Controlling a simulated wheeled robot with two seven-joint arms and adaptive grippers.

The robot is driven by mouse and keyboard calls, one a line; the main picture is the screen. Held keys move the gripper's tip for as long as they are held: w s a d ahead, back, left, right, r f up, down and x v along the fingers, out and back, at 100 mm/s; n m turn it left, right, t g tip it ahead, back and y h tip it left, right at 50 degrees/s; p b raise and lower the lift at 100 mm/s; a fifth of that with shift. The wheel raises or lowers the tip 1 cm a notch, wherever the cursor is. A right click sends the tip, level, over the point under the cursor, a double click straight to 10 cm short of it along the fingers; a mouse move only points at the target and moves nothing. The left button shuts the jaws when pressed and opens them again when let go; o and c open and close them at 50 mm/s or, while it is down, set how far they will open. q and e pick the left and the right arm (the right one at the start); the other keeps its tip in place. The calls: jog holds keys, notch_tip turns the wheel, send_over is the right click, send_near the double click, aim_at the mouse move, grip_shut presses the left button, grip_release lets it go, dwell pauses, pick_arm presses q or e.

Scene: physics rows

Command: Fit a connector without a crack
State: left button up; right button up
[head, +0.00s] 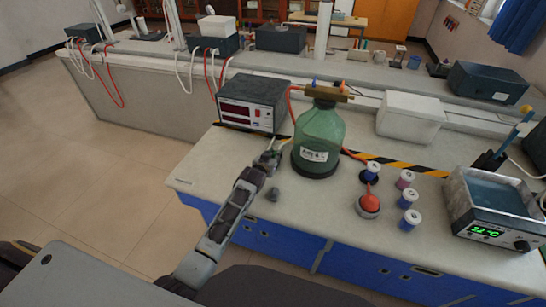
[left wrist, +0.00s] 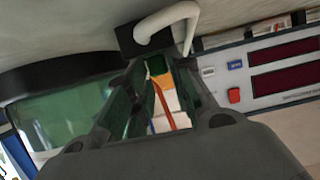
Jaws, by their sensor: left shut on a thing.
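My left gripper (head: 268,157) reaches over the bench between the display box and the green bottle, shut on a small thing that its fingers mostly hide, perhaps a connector. In the left wrist view its fingers (left wrist: 152,85) show dark green at the inner sides. A pale bent tube (left wrist: 168,22) with a black block (left wrist: 140,38) lies just beyond the fingertips; I cannot tell whether they touch. The green bottle (head: 318,140) stands upright to the right, with a brass-coloured top and red hose. The display box (head: 253,102) stands behind. My right gripper is not in view.
A small grey piece (head: 273,194) lies near my left wrist. Several small lidded jars (head: 409,219) and a red bulb (head: 369,204) stand right of the bottle. A water bath (head: 492,207) is at far right, a white bin (head: 409,117) behind. The bench's front left corner is clear.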

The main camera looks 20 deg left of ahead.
pick_arm(q)
jog(key=shift+f, duration=0.2)
jog(key=o, duration=0.6)
jog(key=shift+c, duration=0.2)
jog(key=o, duration=0.4)
jog(key=shift+c, duration=0.2)
jog(key=shift+v, duration=6)
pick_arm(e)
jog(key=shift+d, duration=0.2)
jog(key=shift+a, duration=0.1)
